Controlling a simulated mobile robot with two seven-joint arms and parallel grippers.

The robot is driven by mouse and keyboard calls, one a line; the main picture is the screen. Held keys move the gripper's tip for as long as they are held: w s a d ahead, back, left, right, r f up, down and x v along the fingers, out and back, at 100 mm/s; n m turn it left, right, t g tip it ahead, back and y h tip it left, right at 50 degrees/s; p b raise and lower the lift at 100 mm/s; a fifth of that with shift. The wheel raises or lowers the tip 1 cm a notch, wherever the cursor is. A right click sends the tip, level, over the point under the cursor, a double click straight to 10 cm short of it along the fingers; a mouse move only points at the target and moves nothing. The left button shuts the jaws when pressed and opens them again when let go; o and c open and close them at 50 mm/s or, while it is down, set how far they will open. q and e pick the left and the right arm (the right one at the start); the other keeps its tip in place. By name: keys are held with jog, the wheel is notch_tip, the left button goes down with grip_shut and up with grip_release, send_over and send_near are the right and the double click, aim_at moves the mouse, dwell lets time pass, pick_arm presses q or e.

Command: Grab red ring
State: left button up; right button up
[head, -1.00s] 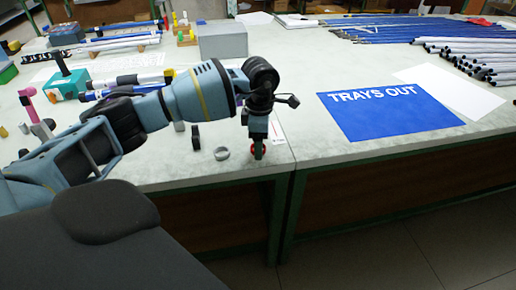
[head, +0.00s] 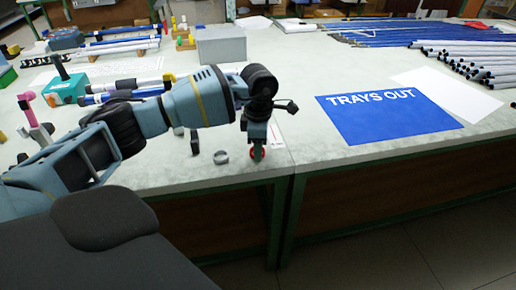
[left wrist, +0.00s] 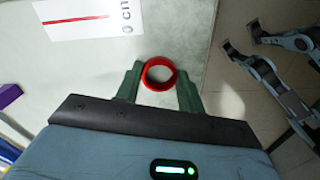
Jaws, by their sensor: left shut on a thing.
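The red ring (left wrist: 172,66) stands out between the fingers of my left gripper (left wrist: 160,80) in the left wrist view, touched on both sides. The left gripper (head: 257,152) points down at the table's front edge in the head view, shut on the red ring (head: 257,155). The fingers hide part of the ring there. I cannot tell whether the ring is touching the tabletop. My right gripper is not seen in the head view.
A blue "TRAYS OUT" sheet (head: 390,117) lies to the right. A grey box (head: 221,45) and several rods (head: 470,62) are farther back. The table's front edge is close.

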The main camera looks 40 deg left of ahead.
pick_arm(q)
jog(key=shift+r, duration=0.6)
notch_tip(320, 180, up, 2)
jog(key=shift+r, duration=0.25)
jog(key=s+d+r, duration=0.1)
jog(key=s+d, duration=0.9)
jog(key=s, duration=0.2)
jog(key=shift+s, duration=0.25)
